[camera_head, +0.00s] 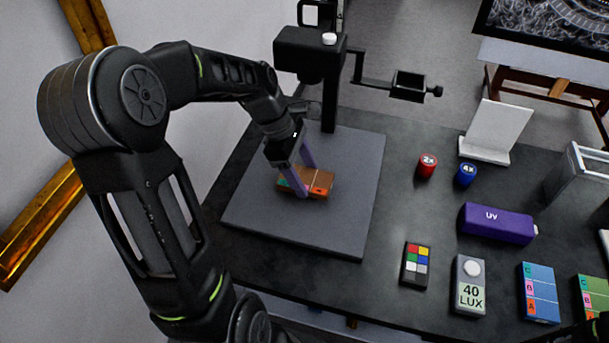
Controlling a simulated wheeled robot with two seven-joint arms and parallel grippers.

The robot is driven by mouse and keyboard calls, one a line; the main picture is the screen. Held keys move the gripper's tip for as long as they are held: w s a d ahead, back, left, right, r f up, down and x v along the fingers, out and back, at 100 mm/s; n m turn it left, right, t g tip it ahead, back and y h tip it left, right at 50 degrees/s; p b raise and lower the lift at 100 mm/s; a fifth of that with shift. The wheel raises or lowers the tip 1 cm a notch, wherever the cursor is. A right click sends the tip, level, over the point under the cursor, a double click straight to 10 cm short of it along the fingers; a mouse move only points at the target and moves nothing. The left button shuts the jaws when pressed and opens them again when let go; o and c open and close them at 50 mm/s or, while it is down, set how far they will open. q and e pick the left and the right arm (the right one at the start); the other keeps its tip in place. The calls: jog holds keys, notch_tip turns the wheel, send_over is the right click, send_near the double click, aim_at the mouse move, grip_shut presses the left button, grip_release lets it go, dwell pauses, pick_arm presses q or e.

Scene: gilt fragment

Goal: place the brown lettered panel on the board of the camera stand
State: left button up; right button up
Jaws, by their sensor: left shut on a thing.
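The brown lettered panel (319,184) is at the grey board (345,225) of the camera stand (329,105), a little left of the board's middle. A teal patch shows at its left end and a letter on an orange patch at its right. My left gripper (305,178) reaches down from the upper left with its purple fingers on either side of the panel, shut on it. I cannot tell whether the panel touches the board or hangs just above it. Part of the panel is hidden by the fingers. My right gripper does not show.
Right of the board stand a red 2x cap (427,166), a blue 4x cap (465,175), a purple UV box (496,224), a colour card (415,264), a 40 LUX meter (469,286) and a blue lettered panel (538,292). The stand's column and camera rise behind the panel.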

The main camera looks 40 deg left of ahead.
pick_arm(q)
jog(key=shift+f, duration=0.8)
jog(key=shift+a+f, duration=0.1)
jog(key=shift+f, duration=0.1)
jog(key=o, duration=1.4)
jog(key=shift+o, duration=0.2)
jog(key=shift+r, duration=0.1)
jog(key=shift+b+v, duration=0.3)
jog(key=shift+v, duration=3.55)
